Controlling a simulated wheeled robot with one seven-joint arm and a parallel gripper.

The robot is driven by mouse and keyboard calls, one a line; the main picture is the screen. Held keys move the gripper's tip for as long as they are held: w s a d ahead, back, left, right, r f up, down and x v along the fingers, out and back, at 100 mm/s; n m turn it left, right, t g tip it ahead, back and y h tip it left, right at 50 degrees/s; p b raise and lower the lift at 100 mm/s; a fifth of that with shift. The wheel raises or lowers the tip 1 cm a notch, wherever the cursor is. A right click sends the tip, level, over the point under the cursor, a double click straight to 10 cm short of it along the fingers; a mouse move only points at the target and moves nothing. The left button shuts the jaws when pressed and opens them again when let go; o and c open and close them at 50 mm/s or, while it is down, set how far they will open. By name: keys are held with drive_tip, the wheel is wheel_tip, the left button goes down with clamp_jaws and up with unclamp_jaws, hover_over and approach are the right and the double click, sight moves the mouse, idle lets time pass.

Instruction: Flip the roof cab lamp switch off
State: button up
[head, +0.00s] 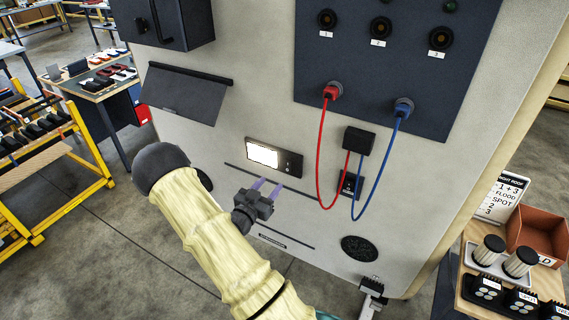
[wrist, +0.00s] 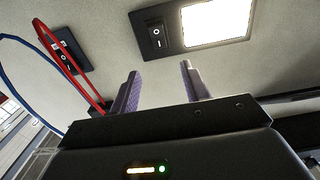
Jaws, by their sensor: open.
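The roof cab lamp (head: 263,154) is a dark plate with a brightly lit white panel on the pale cab panel. Its black rocker switch (head: 291,165) sits at the plate's right end. In the wrist view the lit panel (wrist: 215,22) is at top right, with the rocker switch (wrist: 157,33) left of it, marked O and I. My gripper (head: 268,186) is below the lamp in the head view, its purple fingers apart and empty. In the wrist view my gripper (wrist: 160,80) has the switch beyond the gap between its fingertips, apart from it.
A second rocker switch (head: 349,184) with a black box (head: 359,140) and red (head: 322,150) and blue (head: 384,160) cables is to the right of the lamp. A dark flap (head: 187,94) is at upper left. A round vent (head: 360,249) is lower right.

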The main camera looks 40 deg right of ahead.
sight(288, 164)
drive_tip(key=p+x, duration=0.4)
drive_tip(key=x, duration=0.6)
drive_tip(key=shift+w+d, duration=0.15)
drive_tip(key=shift+d, duration=0.15)
drive_tip(key=c, duration=1)
drive_tip(key=b, duration=0.2)
drive_tip(key=shift+f+t+h+b, duration=0.3)
drive_tip(key=shift+f+h+b, duration=0.05)
drive_tip(key=shift+h+b, duration=0.05)
drive_tip(key=shift+a+b, duration=0.1)
drive_tip(key=shift+b, duration=0.4)
drive_tip(key=h+b, duration=0.1)
drive_tip(key=b, duration=0.4)
drive_tip(key=f+t+h+b, duration=0.1)
drive_tip(key=h+b, duration=0.1)
drive_tip(key=b, duration=0.4)
drive_tip(key=shift+a, duration=0.1)
drive_tip(key=shift+r+t+h+b, duration=0.15)
drive_tip(key=shift+t+h+b, duration=0.2)
drive_tip(key=shift+b, duration=0.5)
drive_tip(key=shift+r, duration=0.1)
drive_tip(key=o, duration=1)
drive_tip(key=shift+a, duration=0.1)
